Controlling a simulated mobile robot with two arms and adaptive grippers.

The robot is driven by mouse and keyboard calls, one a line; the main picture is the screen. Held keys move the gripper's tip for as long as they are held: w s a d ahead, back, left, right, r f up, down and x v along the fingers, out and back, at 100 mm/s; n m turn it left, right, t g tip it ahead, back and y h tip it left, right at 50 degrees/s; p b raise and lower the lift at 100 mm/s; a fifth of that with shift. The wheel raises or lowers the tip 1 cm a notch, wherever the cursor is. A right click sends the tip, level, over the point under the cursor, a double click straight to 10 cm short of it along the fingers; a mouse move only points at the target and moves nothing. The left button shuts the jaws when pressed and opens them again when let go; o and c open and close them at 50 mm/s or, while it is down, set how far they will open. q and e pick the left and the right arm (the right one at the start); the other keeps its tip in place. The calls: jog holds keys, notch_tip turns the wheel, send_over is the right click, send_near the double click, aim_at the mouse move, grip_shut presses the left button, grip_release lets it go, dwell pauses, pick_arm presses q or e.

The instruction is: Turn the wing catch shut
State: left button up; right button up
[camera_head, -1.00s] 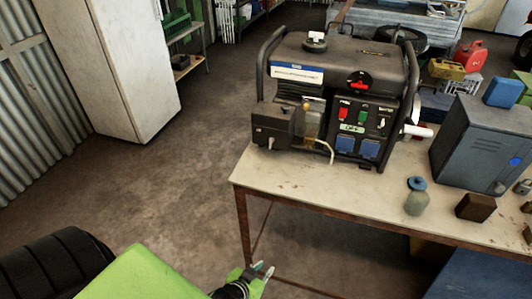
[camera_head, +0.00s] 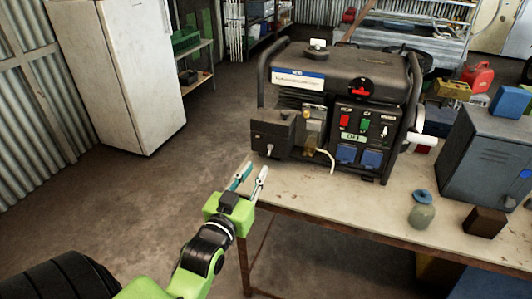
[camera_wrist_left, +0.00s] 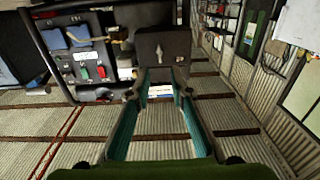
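A black generator (camera_head: 345,75) stands on the workbench, with a dark box-shaped cover (camera_head: 272,132) at its lower left front. A small pale spot on the cover's face (camera_head: 268,147) may be the wing catch; it is too small to read its turn. The cover also shows in the left wrist view (camera_wrist_left: 163,46), with a small knob-like detail (camera_wrist_left: 159,52) on it. My left gripper (camera_head: 253,174) is open and empty, just left of the bench corner and below the cover, apart from it. Its spread fingers (camera_wrist_left: 161,84) point toward the cover in the wrist view. My right gripper is not in view.
The bench top (camera_head: 330,195) is clear in front of the generator. A pale cable hangs beside the cover. A grey-green bottle (camera_head: 422,213), a brown block (camera_head: 485,222) and a grey metal box (camera_head: 485,150) stand to the right. A white fridge (camera_head: 125,70) is behind left.

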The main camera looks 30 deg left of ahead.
aim_at(270, 149)
pick_arm(q)
jog(key=x, duration=0.8)
jog(key=shift+w+p, duration=0.4)
grip_shut()
